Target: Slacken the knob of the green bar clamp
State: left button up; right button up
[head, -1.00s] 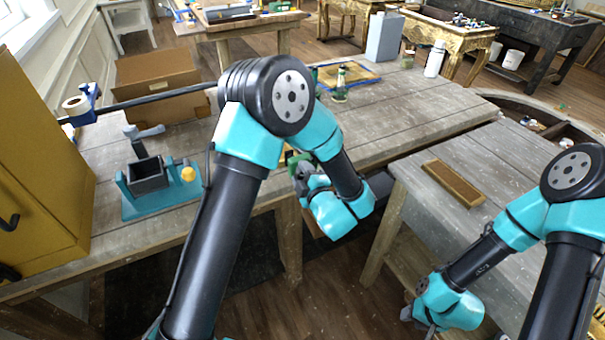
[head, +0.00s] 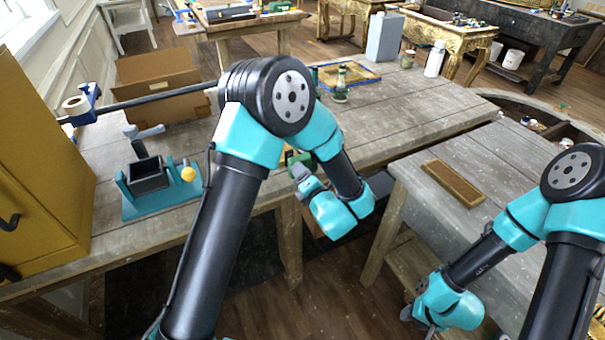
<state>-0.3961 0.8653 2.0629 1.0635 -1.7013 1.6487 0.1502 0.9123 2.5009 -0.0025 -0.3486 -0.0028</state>
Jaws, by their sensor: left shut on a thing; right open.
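The green bar clamp (head: 291,156) shows only as a small green part at the front edge of the wooden table, partly hidden behind my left arm. My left gripper (head: 298,172) is at that green part, just off the table edge, and is shut on what seems to be the clamp's knob. The knob itself is hidden by the fingers and too small to make out. My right gripper (head: 412,316) is open and empty, low in front of the right-hand table, far from the clamp.
A yellow cabinet (head: 45,170) stands left. The right table has a shallow wooden tray (head: 453,183); boards around it are clear.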

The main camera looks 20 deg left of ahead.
pick_arm(q)
jog(key=n, duration=0.7)
jog(key=shift+w, duration=0.1)
jog(key=n, duration=0.4)
jog(key=shift+a, duration=0.1)
jog(key=shift+n, duration=1.6)
jog(key=o, duration=0.9)
jog(key=shift+d, duration=0.2)
